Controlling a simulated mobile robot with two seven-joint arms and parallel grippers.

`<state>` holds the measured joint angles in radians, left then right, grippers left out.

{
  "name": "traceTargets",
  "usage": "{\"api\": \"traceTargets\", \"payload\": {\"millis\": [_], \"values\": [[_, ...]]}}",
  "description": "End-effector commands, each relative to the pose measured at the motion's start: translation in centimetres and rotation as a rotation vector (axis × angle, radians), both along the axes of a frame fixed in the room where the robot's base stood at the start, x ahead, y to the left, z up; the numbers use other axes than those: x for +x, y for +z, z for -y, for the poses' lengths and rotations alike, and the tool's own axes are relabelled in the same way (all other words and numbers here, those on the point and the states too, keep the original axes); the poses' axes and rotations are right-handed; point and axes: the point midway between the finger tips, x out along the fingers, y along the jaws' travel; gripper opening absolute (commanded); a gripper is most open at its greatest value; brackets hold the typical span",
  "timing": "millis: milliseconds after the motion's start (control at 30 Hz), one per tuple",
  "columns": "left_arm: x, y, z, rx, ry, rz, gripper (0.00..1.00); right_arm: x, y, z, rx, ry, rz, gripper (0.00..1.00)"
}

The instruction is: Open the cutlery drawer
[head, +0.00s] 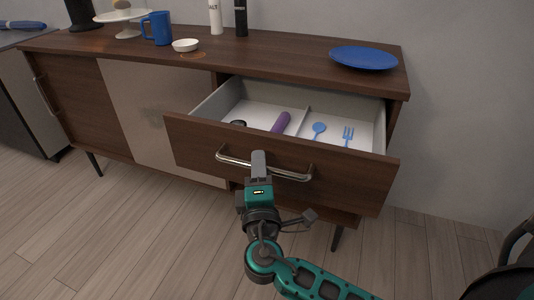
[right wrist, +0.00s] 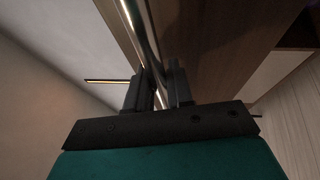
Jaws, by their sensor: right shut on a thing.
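The cutlery drawer (head: 355,183) of the brown sideboard stands pulled out in the head view, its inside showing. In it lie a blue spoon (head: 318,129), a blue fork (head: 348,136) and a purple-handled thing (head: 281,122), with a divider between compartments. A dark thing (head: 238,123) at the left is partly hidden by the drawer front. My right gripper (head: 259,163) is shut on the metal bar handle (head: 296,175), near its middle. The right wrist view shows the two fingers (right wrist: 160,88) on either side of the bar (right wrist: 143,35). My left gripper is not in view.
On the sideboard top (head: 285,62) stand a blue plate (head: 364,58), a blue mug (head: 158,28), a small white bowl (head: 186,45), a white cake stand (head: 127,30), and a white and a black shaker. Open wooden floor (head: 110,235) lies in front.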

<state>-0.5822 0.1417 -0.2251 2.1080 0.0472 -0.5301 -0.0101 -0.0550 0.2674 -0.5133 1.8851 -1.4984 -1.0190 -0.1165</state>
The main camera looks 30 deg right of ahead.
Motion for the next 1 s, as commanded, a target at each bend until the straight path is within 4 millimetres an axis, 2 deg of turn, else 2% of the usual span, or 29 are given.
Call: {"api": "traceTargets", "payload": {"millis": [200,600,633,833,1000], "values": [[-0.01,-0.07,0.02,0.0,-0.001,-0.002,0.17,-0.91,-0.13,-1.07,0.0,0.001,-0.002,0.0],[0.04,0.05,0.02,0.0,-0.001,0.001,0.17,-0.99,-0.09,-1.19,-0.001,0.001,-0.002,0.0],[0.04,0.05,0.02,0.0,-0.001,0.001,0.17,-0.98,-0.09,-1.19,-0.001,0.001,-0.001,0.24],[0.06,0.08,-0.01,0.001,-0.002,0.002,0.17,-0.96,-0.06,-1.16,-0.001,0.001,-0.001,0.42],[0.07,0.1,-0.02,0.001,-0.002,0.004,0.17,-0.95,-0.03,-1.15,-0.001,0.001,-0.001,0.42]]}}
